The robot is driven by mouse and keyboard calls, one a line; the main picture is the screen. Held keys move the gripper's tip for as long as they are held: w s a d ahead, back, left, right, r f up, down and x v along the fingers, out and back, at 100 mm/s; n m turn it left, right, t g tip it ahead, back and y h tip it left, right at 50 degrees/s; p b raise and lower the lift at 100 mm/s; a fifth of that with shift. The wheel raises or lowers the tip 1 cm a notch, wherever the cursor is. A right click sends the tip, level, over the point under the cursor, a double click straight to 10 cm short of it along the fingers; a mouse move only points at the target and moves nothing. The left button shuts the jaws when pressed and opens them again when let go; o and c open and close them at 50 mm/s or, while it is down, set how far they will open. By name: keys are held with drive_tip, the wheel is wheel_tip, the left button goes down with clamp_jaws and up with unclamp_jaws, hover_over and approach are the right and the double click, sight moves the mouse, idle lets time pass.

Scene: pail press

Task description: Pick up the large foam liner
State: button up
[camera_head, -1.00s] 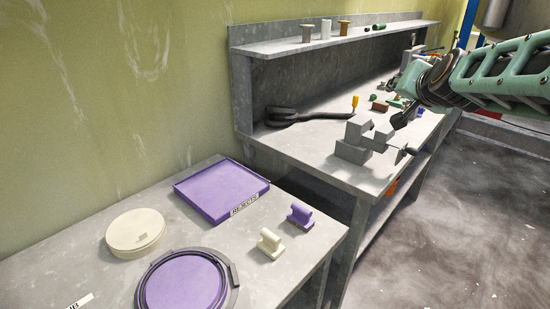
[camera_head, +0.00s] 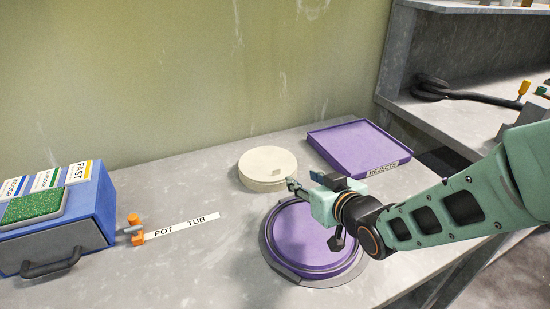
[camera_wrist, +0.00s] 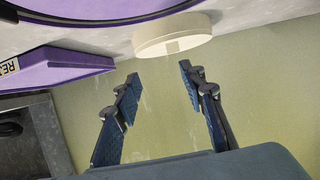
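A thick round cream disc (camera_head: 267,168) with a small tab on its edge lies flat on the grey bench. I cannot tell for sure that it is the large foam liner. It also shows in the wrist view (camera_wrist: 172,38), beyond my fingers. My gripper (camera_head: 305,181) is just right of the cream disc and apart from it. In the wrist view the two fingers of my gripper (camera_wrist: 158,85) are spread wide with nothing between them. A round purple disc (camera_head: 305,238) sits inside a dark ring below my gripper, partly hidden by it.
A purple tray (camera_head: 350,137) labelled REJECTS stands behind my gripper. A blue box (camera_head: 85,210) with cards and a green pad is at the left. An orange clip (camera_head: 135,228) is beside a POT TUB label (camera_head: 181,228). Bench space around the label is mostly clear.

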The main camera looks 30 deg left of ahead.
sight(277, 170)
drive_tip(key=shift+s+a+f+n+y, duration=0.15)
drive_tip(key=shift+s+a+f, duration=0.15)
drive_tip(key=shift+a, duration=0.25)
drive_tip(key=shift+s+a+f+n+y, duration=0.15)
drive_tip(key=shift+s+a, duration=0.2)
drive_tip(key=shift+a, duration=0.15)
drive_tip(key=b+x, duration=0.1)
drive_tip(key=x, duration=0.2)
drive_tip(key=shift+w+a+f+b, duration=0.2)
drive_tip(key=shift+a+b, duration=0.1)
drive_tip(key=shift+b, duration=0.05)
drive_tip(key=shift+g, duration=0.3)
drive_tip(key=shift+w+b+x, duration=0.25)
drive_tip(key=shift+b+x, duration=0.45)
drive_tip(key=shift+x, duration=2.4)
drive_tip(key=shift+d+r, duration=0.15)
drive_tip(key=shift+r, duration=0.1)
drive_tip(key=c, duration=0.9)
